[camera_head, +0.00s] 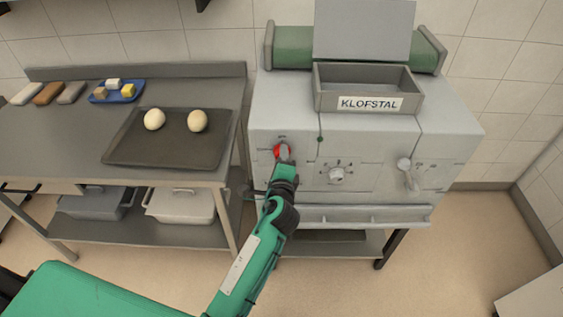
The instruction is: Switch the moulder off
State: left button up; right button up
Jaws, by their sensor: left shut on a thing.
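The moulder (370,130) is a pale grey machine with a grey tray on top labelled KLOFSTAL and a green belt behind. On the left of its front is a red switch knob (281,151). My left gripper (284,160) is at this knob and shut on it; the jaws partly cover the knob and its marking. A middle dial (337,175) and a right-hand lever knob (404,164) are on the same front, clear of the gripper. My right gripper is not in view.
A steel table (55,125) on the left carries a dark baking tray (165,155) with two dough balls, a blue tray (104,97) with small blocks, and several bar-shaped pieces. Lidded tubs (180,204) stand on its lower shelf.

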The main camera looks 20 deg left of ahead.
pick_arm(q)
jog(key=shift+n, duration=0.5)
jog(key=shift+r, duration=0.1)
jog(key=o, duration=1)
jog(key=shift+w+b, duration=0.1)
jog(key=shift+b, duration=0.2)
jog(key=shift+b+v, duration=1.6)
jog(key=shift+v, duration=5.35)
jog(key=shift+a, duration=0.2)
